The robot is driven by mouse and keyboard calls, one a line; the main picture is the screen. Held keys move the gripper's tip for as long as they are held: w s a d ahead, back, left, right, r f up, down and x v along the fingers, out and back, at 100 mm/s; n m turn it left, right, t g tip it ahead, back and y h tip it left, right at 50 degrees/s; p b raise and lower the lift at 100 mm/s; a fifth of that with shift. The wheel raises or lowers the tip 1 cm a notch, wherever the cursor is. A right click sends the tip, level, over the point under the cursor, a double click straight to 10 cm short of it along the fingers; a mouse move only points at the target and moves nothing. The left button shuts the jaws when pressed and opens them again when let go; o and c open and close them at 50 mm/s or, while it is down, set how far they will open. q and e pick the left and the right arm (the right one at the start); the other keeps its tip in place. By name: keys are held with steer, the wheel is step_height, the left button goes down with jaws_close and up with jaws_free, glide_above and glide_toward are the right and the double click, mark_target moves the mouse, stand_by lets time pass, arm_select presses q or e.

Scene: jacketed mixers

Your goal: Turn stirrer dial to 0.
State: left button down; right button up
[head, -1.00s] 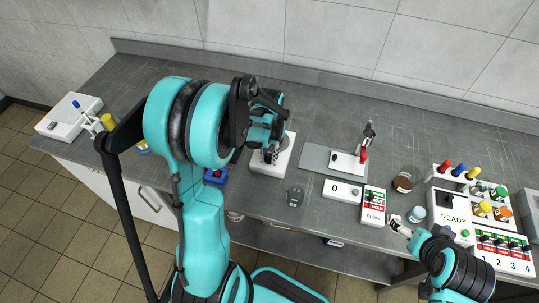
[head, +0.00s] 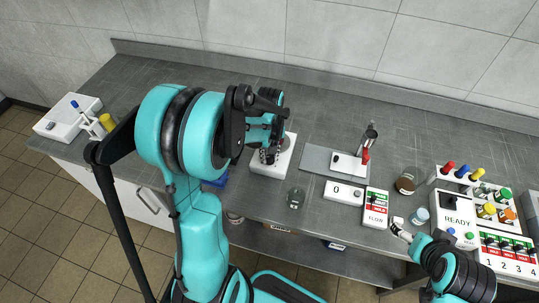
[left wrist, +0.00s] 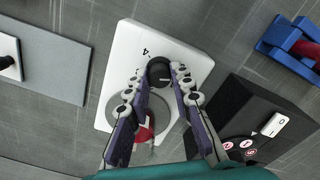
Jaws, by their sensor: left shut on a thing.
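The white stirrer (head: 285,160) stands on the grey bench in the head view, partly hidden by my left arm. In the left wrist view it is a white box (left wrist: 190,62) with a round grey plate (left wrist: 115,105) on top. Its black dial (left wrist: 158,71) has a light mark, and a "4" shows beside it. My left gripper (left wrist: 159,75) is shut on the dial, a fingertip on each side; in the head view the gripper (head: 268,154) is over the stirrer. My right gripper (head: 398,227) is near the bench's front edge at right; its fingers are too small to judge.
A red-filled vessel (left wrist: 146,128) is on or over the plate, partly behind my fingers. A black box with a white switch (left wrist: 274,125) and a blue holder (left wrist: 285,42) stand close by.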

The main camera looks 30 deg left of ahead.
mark_target(269, 157)
arm_select(q)
steer(key=shift+n, duration=0.9)
steer(key=c, duration=1.3)
jaws_free()
steer(key=shift+r, duration=0.1)
step_height(269, 157, up, 12)
steer(key=shift+f, duration=0.1)
